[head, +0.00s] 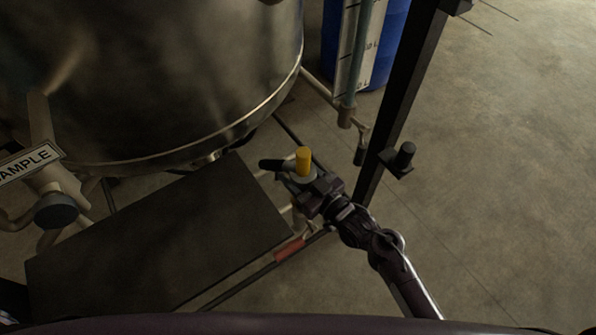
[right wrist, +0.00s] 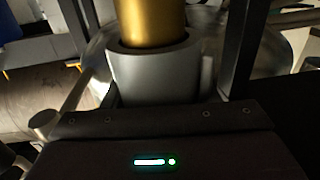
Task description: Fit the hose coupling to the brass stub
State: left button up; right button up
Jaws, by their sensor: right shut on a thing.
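A yellow brass cylinder (head: 303,158), which looks like the brass stub, stands upright beyond the dark panel's right corner. A grey collar (head: 301,178), which looks like the hose coupling, surrounds its lower part. My right gripper (head: 303,182) is shut on the collar. In the right wrist view the collar (right wrist: 155,72) sits between the two dark fingers, and the brass cylinder (right wrist: 150,22) rises from its opening with a dark rim around it. Whether the brass is seated in the collar or passes through it, I cannot tell. My left gripper is not in view.
A large steel vessel (head: 160,75) stands at upper left, with a SAMPLE label (head: 28,163) beside it. A flat dark panel (head: 150,240) lies left of my right gripper. A dark post (head: 400,95) with a knobbed bracket (head: 402,157) stands at right. Open floor lies beyond.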

aim_at(299, 183)
jog(key=shift+f+b, duration=1.45)
jog(key=shift+f, duration=0.45)
jog(key=o, duration=1.3)
jog(key=shift+o, duration=0.2)
jog(key=shift+s+d+f, duration=0.1)
jog(key=v, duration=0.7)
jog(key=shift+s+d, duration=0.15)
jog(key=shift+s, duration=0.1)
